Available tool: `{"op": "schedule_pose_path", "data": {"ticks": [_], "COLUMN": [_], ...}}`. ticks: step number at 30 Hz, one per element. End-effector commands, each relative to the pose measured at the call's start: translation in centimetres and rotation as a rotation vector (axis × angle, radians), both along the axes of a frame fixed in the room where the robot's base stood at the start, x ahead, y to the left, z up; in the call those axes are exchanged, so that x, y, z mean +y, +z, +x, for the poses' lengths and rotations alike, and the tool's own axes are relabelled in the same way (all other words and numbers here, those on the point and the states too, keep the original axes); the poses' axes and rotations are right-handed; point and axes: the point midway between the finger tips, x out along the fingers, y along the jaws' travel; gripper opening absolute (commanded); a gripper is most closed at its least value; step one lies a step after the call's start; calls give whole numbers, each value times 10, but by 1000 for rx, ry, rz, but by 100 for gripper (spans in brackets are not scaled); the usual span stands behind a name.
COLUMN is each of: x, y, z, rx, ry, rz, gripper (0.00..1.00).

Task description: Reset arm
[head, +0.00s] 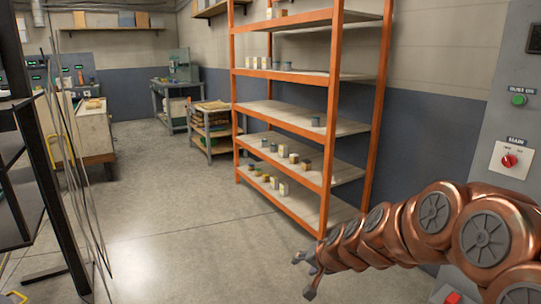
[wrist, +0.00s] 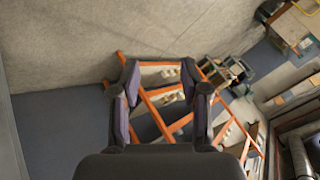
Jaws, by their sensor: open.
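My gripper (head: 307,275) is at the end of my copper-coloured arm, in the lower right of the head view. It is open and empty, with its fingers pointing left. In the wrist view my gripper (wrist: 165,95) shows two dark fingers spread apart with nothing between them. Beyond the fingers the orange shelf rack (wrist: 152,120) appears tilted, at a distance. The gripper touches nothing that I can see.
The orange rack (head: 332,110) with small tins and boxes stands behind my gripper. A grey control panel (head: 508,130) with a red knob is close at right. A dark frame (head: 50,170) stands at left. The floor (head: 170,220) between is clear.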

Motion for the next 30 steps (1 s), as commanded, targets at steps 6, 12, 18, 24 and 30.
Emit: {"op": "schedule_pose_path", "data": {"ticks": [6,12,18,24,30], "x": [13,2,-26,-60,-82], "y": [63,101,136,168,184], "z": [-89,-174,-263,-345,-393], "rx": [124,263,427,594,701], "ry": [188,313,390,419,416], "rz": [-77,-171,-277,-370,-416], "gripper": [45,45,45,45,45]}}
